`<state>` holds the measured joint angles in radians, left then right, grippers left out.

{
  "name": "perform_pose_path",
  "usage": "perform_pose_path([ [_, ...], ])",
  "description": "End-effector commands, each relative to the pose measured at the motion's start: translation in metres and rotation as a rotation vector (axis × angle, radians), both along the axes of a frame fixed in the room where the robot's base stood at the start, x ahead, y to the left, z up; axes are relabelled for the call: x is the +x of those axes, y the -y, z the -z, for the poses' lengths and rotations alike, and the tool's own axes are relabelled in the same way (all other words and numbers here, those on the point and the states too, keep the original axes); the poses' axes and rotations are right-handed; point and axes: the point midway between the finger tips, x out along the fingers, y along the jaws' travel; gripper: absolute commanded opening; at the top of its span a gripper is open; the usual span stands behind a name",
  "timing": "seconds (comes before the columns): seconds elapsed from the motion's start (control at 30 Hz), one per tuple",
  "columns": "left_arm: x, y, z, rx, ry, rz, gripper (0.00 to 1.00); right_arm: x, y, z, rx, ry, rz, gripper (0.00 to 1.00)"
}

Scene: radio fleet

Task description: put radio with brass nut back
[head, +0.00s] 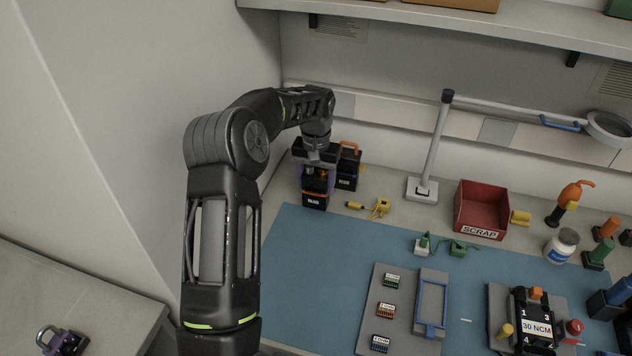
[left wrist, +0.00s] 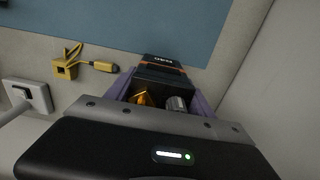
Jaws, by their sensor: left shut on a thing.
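My left gripper (head: 315,180) is shut on a black radio (head: 315,200) with an orange stripe and a white label, at the back left of the bench. In the left wrist view the radio (left wrist: 162,75) sits between the purple fingers, upper face towards the camera. A brass-coloured nut (left wrist: 144,98) and a grey ribbed knob (left wrist: 176,103) show on that face. The radio looks upright, at or just above the bench; I cannot tell if it touches. A second dark radio (head: 347,170) with an orange top stands close behind to the right, partly hidden. My right gripper is not in view.
A yellow corded part (head: 378,208) lies just right of the held radio. A grey lamp post (head: 436,150) and a red scrap bin (head: 482,208) stand further right. The blue mat (head: 310,265) begins in front. A wall closes the left side.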

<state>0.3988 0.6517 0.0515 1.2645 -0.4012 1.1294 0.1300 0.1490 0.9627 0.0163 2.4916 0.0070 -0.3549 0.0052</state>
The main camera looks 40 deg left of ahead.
Motion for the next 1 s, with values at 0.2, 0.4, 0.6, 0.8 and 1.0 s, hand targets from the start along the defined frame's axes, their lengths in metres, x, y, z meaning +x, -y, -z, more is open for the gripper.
perform_pose_path([
  [0.2,0.0,0.0,0.001,0.0,-0.001,0.0,0.76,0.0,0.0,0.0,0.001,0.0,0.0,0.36],
  [0.4,0.0,0.0,0.001,0.0,-0.001,0.0,0.83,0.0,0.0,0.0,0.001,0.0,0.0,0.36],
  [0.6,0.0,0.0,-0.001,0.0,0.0,0.0,0.83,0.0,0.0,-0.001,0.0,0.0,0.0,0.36],
  [0.8,0.001,0.0,-0.017,0.001,0.002,0.0,0.83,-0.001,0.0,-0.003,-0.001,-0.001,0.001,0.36],
  [1.0,0.001,0.0,-0.056,0.001,0.004,0.0,0.83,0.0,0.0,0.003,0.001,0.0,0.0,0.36],
])
